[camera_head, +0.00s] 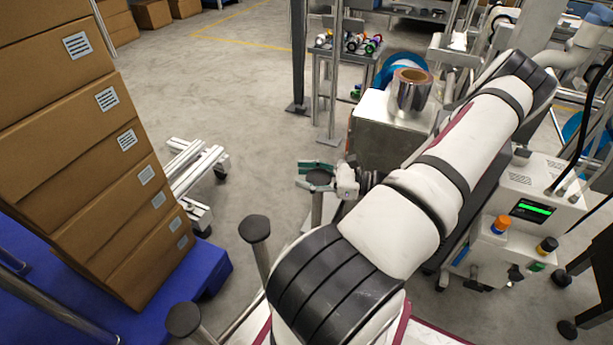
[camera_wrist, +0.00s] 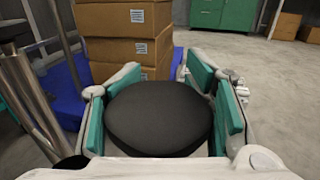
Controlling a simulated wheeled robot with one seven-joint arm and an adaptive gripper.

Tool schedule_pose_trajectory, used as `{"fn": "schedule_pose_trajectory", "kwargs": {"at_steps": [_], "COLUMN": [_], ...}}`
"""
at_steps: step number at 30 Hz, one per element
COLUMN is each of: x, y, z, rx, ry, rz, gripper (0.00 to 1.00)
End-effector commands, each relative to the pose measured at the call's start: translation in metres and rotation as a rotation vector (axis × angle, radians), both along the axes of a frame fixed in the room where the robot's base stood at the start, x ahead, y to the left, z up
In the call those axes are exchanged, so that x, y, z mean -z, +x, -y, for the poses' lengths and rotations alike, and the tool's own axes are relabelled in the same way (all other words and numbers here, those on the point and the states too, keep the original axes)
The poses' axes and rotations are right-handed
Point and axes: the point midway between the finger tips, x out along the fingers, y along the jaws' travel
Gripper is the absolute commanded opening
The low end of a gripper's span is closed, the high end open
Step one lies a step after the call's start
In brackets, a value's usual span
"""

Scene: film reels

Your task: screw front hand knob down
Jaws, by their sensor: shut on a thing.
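The hand knob (camera_wrist: 158,118) is a round black disc that fills the middle of the wrist view. My gripper (camera_wrist: 160,82) has its teal-padded fingers on both sides of it and is shut on it. In the head view the same black knob (camera_head: 319,177) tops a metal post, with my gripper (camera_head: 314,172) around it. Two similar black knobs stand on posts nearer to me, one (camera_head: 254,228) in the middle and one (camera_head: 183,319) at the lower left. The thread under the gripped knob is hidden.
Stacked cardboard boxes (camera_head: 90,150) stand on a blue pallet (camera_head: 210,272) at the left. A silver film reel (camera_head: 409,92) stands on a metal cabinet (camera_head: 372,133) behind my gripper. A machine with a green display (camera_head: 533,210) is at the right. Open floor (camera_head: 235,120) lies beyond.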

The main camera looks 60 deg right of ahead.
Motion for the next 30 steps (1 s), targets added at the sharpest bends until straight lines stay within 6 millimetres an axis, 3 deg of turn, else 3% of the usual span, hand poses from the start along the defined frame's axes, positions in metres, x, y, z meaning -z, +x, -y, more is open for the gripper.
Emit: {"fn": "schedule_pose_trajectory", "kwargs": {"at_steps": [20,30], "x": [0.002,-0.0001], "y": [-0.0054,-0.0049], "z": [0.0008,0.0028], "rx": [0.021,0.118], "ry": [0.002,0.004], "rz": [-0.007,-0.007], "gripper": [0.2,0.21]}}
